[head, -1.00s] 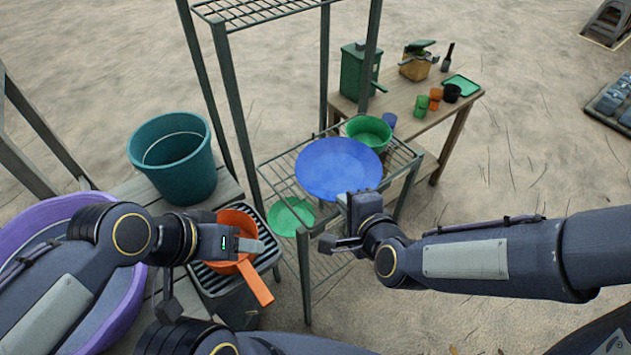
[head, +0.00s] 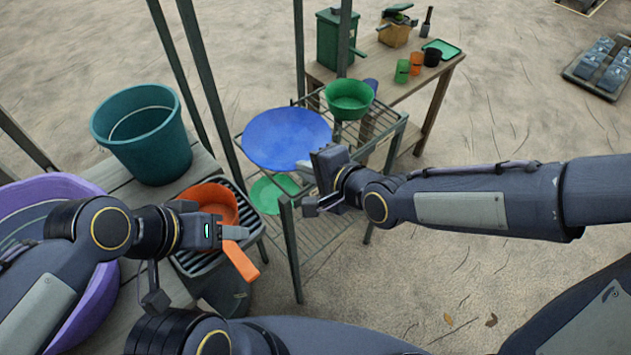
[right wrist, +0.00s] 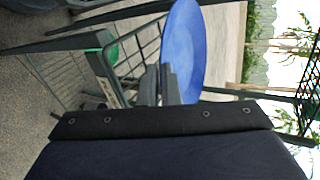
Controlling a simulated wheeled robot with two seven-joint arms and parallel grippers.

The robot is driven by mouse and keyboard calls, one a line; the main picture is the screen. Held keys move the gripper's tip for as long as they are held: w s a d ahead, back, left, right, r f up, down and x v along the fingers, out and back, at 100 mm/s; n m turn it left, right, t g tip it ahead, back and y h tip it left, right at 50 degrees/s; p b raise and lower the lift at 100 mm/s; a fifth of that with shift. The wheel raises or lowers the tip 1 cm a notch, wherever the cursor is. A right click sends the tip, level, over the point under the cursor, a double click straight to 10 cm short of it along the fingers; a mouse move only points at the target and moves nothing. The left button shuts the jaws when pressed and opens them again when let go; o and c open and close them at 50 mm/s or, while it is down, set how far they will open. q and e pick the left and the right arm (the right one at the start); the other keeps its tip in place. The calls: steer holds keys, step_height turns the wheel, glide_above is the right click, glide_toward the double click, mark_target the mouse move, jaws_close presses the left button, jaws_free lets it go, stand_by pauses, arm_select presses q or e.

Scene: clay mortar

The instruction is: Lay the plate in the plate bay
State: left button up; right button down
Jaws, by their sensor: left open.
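The blue plate (head: 287,139) is level or nearly so above the wire rack (head: 330,233), left of the green bowl (head: 349,102). My right gripper (head: 318,172) is shut on its near right rim; the plate also shows in the right wrist view (right wrist: 186,50), beside the fingers (right wrist: 160,82). The rack's upper shelf lies partly hidden under the plate. No marking tells me which part is the plate bay. A green plate (head: 275,194) lies lower in the rack. My left gripper (head: 200,262) is open and empty by the orange pan (head: 212,200).
A teal bucket (head: 142,135) and a purple tub (head: 50,190) stand at left. Rack posts (head: 210,90) rise around the shelf. A wooden table (head: 385,68) behind carries a green canister (head: 335,40), cups (head: 402,70) and a green tray (head: 440,48).

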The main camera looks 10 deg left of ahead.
arm_select(q)
steer(key=shift+f+b, duration=0.3)
steer(key=shift+f, duration=0.05)
arm_select(e)
steer(key=w+d+f, duration=0.1)
steer(key=w+f, duration=0.2)
steer(key=f, duration=0.3)
steer(key=shift+f, duration=0.3)
arm_select(q)
steer(key=shift+f, duration=0.1)
steer(key=shift+f, duration=0.1)
arm_select(e)
steer(key=c, duration=2.1)
jaws_free()
steer(key=shift+f, duration=0.15)
steer(key=shift+o, duration=0.9)
arm_select(q)
steer(key=shift+r, duration=0.2)
